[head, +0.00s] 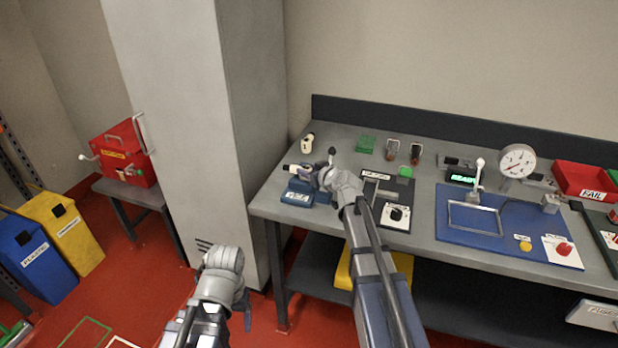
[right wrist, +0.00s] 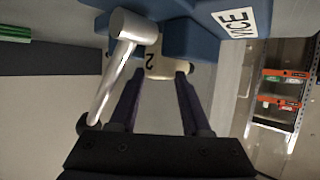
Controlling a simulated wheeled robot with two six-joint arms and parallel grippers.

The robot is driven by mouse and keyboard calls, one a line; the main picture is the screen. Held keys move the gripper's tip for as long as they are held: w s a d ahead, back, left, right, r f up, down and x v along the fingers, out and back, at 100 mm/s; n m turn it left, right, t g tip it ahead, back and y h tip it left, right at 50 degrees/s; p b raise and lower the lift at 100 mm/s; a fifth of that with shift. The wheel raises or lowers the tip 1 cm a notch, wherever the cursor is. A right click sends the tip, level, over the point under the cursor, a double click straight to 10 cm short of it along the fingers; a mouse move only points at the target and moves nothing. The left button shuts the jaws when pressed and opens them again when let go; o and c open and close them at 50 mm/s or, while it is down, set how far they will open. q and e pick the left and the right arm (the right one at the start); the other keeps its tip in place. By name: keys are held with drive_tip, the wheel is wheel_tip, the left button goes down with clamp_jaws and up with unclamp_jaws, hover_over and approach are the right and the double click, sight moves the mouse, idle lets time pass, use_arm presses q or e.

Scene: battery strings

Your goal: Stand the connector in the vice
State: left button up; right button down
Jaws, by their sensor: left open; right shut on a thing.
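The blue vice (head: 300,194) stands at the left front corner of the workbench. In the right wrist view its blue body (right wrist: 190,40), VICE label and silver handle (right wrist: 112,80) fill the upper part. My right gripper (head: 312,178) is shut on a cream connector (right wrist: 163,67) marked 2, close against the vice's blue blocks. The connector also shows as a pale end in the head view (head: 290,168). I cannot tell whether it is seated between the jaws. My left gripper (head: 240,300) is open and empty, low over the floor in front of the cabinet.
Another cream part (head: 307,143) is on the bench behind the vice. A dark panel with a knob (head: 397,214) lies right of my right arm. A blue fixture plate (head: 480,238), gauge (head: 516,161) and red FAIL bin (head: 585,180) are further right. A grey cabinet (head: 190,120) stands left.

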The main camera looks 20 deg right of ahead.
drive_tip(key=shift+f, duration=0.2)
drive_tip(key=c, duration=0.6)
unclamp_jaws()
drive_tip(key=shift+r, duration=0.1)
drive_tip(key=shift+c, duration=0.2)
drive_tip(key=shift+r, duration=0.15)
drive_tip(key=p+v, duration=0.4)
drive_tip(key=v, duration=0.8)
drive_tip(key=shift+p, duration=0.4)
